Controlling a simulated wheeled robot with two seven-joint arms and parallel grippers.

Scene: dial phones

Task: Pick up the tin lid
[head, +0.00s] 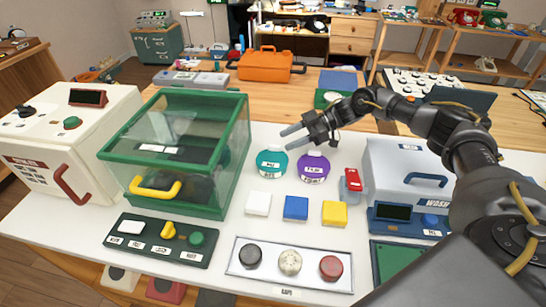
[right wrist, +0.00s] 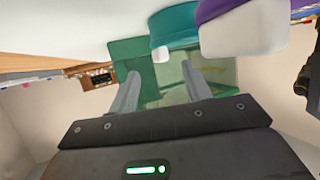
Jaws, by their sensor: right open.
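No separate lid lies loose that I can make out. A teal round tin (head: 271,162) and a purple round tin (head: 313,168) stand side by side on the white table, each with a white block-like part at its back; I cannot tell which part is the tin lid. My right gripper (head: 288,138) is open and empty above and behind the teal tin, its fingers pointing left. In the right wrist view its two fingers (right wrist: 160,75) are apart with nothing between them. The teal tin (right wrist: 174,28) and purple tin (right wrist: 235,12) show beyond them. My left gripper is out of view.
A green-framed clear box (head: 180,115) with a yellow handle stands left of the tins. White, blue (head: 296,208) and yellow blocks lie in front. A grey-blue case (head: 405,170) and a red-topped item (head: 353,181) stand to the right. A button panel (head: 290,263) lies at the front.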

